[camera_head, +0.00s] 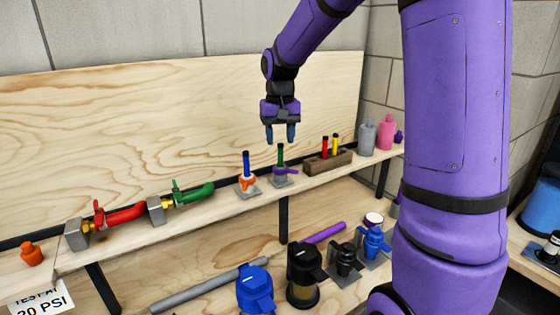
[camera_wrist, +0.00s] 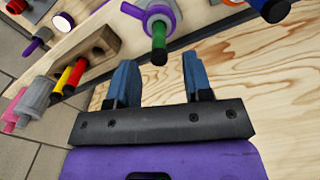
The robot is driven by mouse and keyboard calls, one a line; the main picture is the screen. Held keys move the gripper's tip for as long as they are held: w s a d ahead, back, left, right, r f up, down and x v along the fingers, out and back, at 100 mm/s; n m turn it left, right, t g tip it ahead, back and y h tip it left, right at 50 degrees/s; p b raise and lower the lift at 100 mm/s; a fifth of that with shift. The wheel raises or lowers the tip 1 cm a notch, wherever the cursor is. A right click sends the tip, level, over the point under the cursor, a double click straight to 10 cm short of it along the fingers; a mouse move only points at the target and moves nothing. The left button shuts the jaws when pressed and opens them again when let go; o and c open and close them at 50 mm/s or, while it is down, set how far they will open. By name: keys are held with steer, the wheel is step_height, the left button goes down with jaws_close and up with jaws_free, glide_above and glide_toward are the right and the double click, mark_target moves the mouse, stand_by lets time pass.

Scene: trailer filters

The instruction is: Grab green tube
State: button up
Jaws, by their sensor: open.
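The green tube (camera_head: 280,155) stands upright with a dark top in a grey holder with a purple part (camera_head: 284,173) on the upper shelf. In the wrist view the green tube (camera_wrist: 159,50) shows beyond my fingers, roughly in line with the gap between them. My gripper (camera_head: 281,136) is open and empty, pointing down just above the tube. Its two blue fingers also show in the wrist view (camera_wrist: 160,80), apart from each other with nothing between them.
A blue tube (camera_head: 246,164) in an orange-marked holder stands to the left. A wooden block (camera_head: 329,162) with red and yellow tubes stands to the right, then grey (camera_head: 367,138) and pink (camera_head: 386,133) bottles. A wooden back panel (camera_head: 150,120) rises behind the shelf.

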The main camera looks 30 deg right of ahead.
mark_target(280, 154)
steer(key=shift+s+f, duration=0.2)
steer(key=shift+f, duration=2.4)
jaws_close()
